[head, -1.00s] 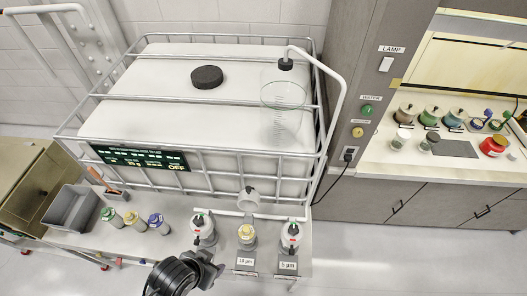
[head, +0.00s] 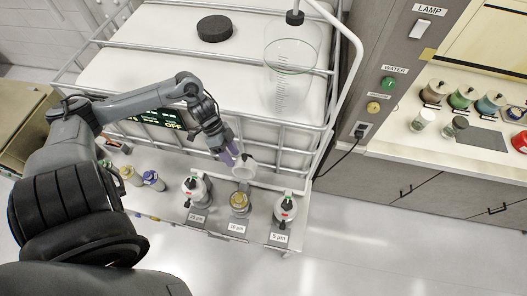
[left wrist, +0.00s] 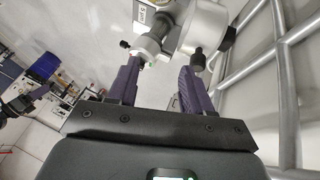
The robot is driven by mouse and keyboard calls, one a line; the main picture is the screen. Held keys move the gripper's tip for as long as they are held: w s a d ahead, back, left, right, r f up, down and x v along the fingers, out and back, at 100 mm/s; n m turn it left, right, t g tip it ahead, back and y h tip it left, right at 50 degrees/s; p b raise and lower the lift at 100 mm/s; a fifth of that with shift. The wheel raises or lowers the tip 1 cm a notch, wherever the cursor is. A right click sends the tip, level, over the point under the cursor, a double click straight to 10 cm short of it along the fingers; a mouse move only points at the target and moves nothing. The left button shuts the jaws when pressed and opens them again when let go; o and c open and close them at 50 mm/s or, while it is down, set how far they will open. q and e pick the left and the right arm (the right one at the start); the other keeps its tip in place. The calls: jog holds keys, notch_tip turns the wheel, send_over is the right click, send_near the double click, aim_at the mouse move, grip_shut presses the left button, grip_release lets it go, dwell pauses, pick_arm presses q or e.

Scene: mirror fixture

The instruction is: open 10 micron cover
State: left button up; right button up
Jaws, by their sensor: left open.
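The 10 µm unit (head: 239,203) stands in the middle of three filter units, behind its label plate (head: 236,227), and shows a yellowish top. A pale round cover-like part (head: 244,168) sits just above and behind it, tilted; I cannot tell how it is joined. My left gripper (head: 234,158) is beside this part on its left, with purple fingers. In the left wrist view the left gripper (left wrist: 162,75) is open, its fingers apart, with white cylindrical parts and black knobs beyond the tips. I see nothing held. My right gripper is not in view.
The 25 µm unit (head: 195,190) stands to the left and the 5 µm unit (head: 285,208) to the right, both close. A caged white tank (head: 170,55) rises right behind. Small bottles (head: 153,180) stand further left, partly behind my arm. The floor at right is clear.

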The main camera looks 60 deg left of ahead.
aim_at(244, 155)
pick_arm(q)
jog(key=w+a+r+y, duration=0.1)
jog(key=w+a+r, duration=0.2)
jog(key=w+a, duration=0.1)
jog(key=shift+m, duration=0.4)
jog(key=x, duration=0.7)
jog(key=b+x, duration=0.1)
jog(key=x, duration=0.2)
jog(key=shift+a+f, duration=0.15)
jog(key=shift+f, duration=0.2)
grip_shut()
